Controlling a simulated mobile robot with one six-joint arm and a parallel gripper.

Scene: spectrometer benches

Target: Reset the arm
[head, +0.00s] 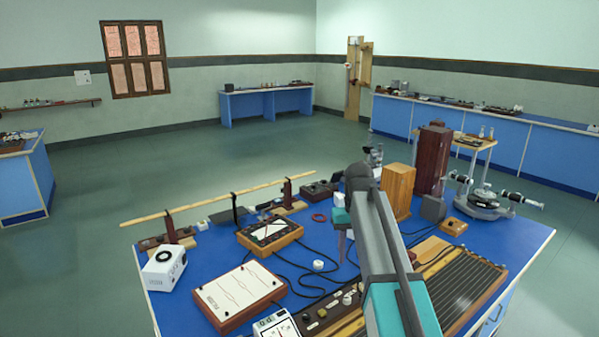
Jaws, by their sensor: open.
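My arm reaches up from the lower right over the blue bench (210,255), bent at a dark grey joint. My gripper (342,246) hangs below a teal wrist part, pointing down above the bench. It is small in the head view and partly hidden by my arm, with nothing visibly held in it. Its jaws are open.
Around it stand a meter with a white face (269,233), a white-topped board (240,296), a wooden box (397,190), a dark tall box (432,160) and a spectrometer (485,203). Cables lie below the gripper. Open floor (90,200) lies left of the bench.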

